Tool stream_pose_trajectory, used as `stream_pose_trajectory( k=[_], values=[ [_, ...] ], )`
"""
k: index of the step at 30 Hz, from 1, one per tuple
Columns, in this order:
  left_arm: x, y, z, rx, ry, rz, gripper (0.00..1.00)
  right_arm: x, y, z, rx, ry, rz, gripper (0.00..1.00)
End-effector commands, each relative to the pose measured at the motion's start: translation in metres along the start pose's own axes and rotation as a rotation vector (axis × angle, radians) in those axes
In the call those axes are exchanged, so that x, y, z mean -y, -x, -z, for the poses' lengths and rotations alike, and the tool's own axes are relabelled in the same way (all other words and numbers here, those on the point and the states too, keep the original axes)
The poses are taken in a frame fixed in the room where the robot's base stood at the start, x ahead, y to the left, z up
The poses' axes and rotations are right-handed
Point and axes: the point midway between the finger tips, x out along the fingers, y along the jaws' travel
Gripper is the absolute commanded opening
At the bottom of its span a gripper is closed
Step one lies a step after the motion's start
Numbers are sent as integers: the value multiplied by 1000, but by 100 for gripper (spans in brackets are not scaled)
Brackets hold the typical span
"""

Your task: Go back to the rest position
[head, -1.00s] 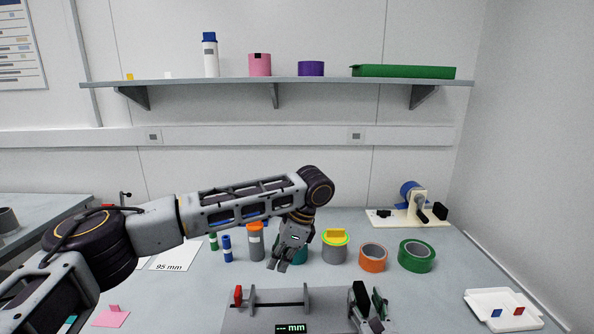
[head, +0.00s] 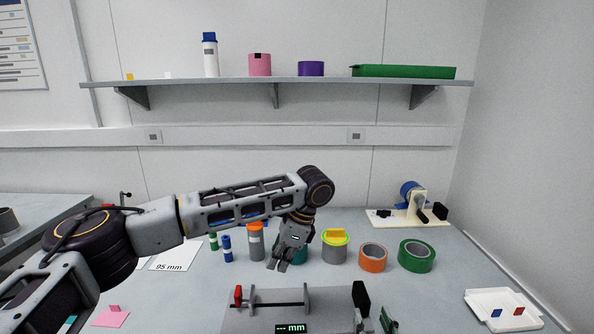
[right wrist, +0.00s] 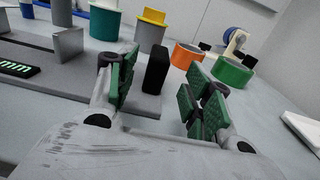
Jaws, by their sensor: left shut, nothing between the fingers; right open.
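My left gripper (head: 283,264) hangs at the end of my left arm in the head view, shut and empty, in front of a teal cylinder (head: 300,256). My right gripper (head: 376,321) shows only in part at the bottom edge of the head view, beside the right end of the measuring device (head: 265,303). In the right wrist view my right gripper (right wrist: 162,92) is open, its green-padded fingers apart with nothing held between them. The device's black block (right wrist: 156,70) stands beyond the gap between the fingers.
An orange ring (head: 373,258), a green tape roll (head: 416,257) and a grey cylinder with a yellow top (head: 335,247) stand behind the device. A white tray (head: 490,298) lies at the right. A shelf (head: 330,81) runs above. The table between device and tray is clear.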

Motion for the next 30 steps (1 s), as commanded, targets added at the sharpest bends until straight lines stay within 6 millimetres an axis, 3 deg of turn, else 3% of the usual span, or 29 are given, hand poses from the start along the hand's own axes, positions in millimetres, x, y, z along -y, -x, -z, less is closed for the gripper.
stream_pose_trajectory(
  k=[14, 30],
  values=[
    [0, 4, -1, 0, 0, 0, 0, 0, 0, -4, 0, 0, 0, 51],
    [0, 50, -20, 0, 0, 0, 0, 0, 0, -54, 0, 0, 0, 51]
  ],
)
